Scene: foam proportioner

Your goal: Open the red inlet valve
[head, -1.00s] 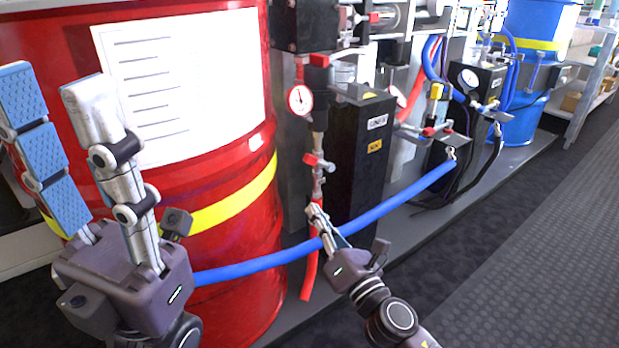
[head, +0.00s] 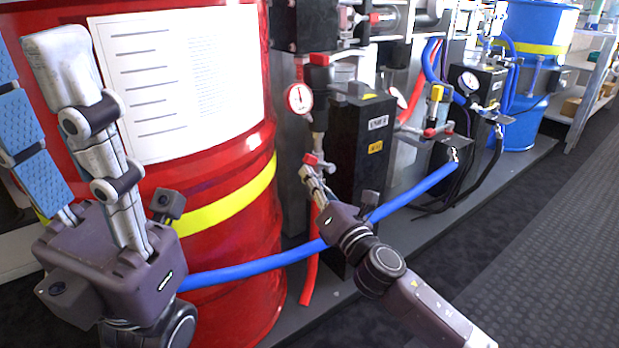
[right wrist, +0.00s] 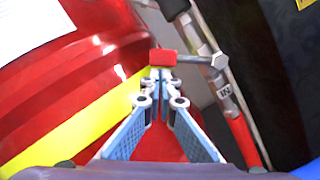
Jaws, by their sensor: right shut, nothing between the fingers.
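The red inlet valve (head: 319,162) is a small red handle on a metal pipe, low on the near unit beside the red drum. My right gripper (head: 306,174) is shut and empty. Its fingertips (right wrist: 161,76) are right at the red handle and overlap its lower edge in view; I cannot tell whether they touch. My left gripper (head: 28,55) is raised in front of the drum, fingers apart and empty, partly cut off by the picture edge.
The large red drum (head: 225,185) fills the left. A pressure gauge (head: 299,98) sits above the valve, and a black box (head: 360,150) stands to its right. A blue hose (head: 250,265) crosses low behind my right gripper. Open floor (head: 540,250) lies to the right.

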